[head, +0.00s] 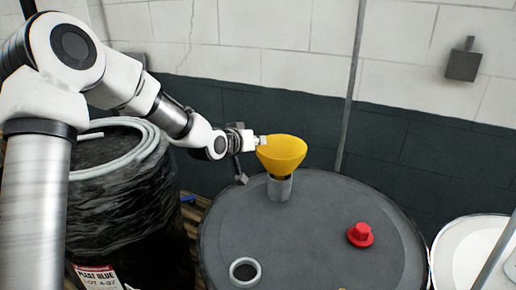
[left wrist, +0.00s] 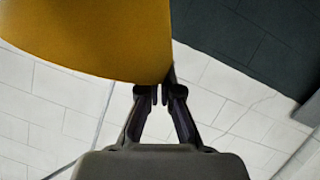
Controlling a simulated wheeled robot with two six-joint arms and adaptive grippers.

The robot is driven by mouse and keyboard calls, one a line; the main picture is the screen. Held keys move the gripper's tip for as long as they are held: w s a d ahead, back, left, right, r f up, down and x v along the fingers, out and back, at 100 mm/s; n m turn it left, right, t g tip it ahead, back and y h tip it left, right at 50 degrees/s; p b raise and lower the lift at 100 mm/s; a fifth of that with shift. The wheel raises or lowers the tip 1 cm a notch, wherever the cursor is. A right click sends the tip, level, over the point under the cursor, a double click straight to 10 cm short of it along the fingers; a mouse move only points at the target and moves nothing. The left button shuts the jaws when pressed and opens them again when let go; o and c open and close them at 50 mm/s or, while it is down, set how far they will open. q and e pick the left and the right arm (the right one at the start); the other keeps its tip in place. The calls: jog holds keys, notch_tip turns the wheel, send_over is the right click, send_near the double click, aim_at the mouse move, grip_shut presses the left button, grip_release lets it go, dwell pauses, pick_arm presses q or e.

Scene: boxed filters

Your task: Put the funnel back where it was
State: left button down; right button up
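The yellow funnel (head: 281,154) is upright, wide mouth up, over a short grey collar (head: 280,189) on the grey drum lid (head: 310,235). Its lower end meets the collar top in the head view; the spout is hidden, so I cannot tell how deep it sits. My left gripper (head: 259,141) is at the funnel's left rim. In the left wrist view, the funnel (left wrist: 95,35) fills the upper left, and the fingers of my left gripper (left wrist: 164,92) close together at its lower edge, apparently pinching the wall. My right gripper is not in view.
A red cap (head: 360,235) lies on the lid's right side. A second open grey collar (head: 245,271) stands at its front left. A black-wrapped drum (head: 125,190) with a coiled pale hose stands left. A white drum (head: 470,250) is at right. The lid's middle is clear.

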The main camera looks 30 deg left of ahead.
pick_arm(q)
jog(key=shift+w+f, duration=0.15)
jog(key=shift+f, duration=0.1)
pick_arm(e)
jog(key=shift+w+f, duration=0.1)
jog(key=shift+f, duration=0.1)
pick_arm(q)
jog(key=shift+f, duration=0.25)
jog(key=shift+f+b, duration=0.3)
jog(key=shift+f, duration=0.1)
jog(key=c, duration=1.3)
grip_release()
jog(key=shift+r, duration=0.1)
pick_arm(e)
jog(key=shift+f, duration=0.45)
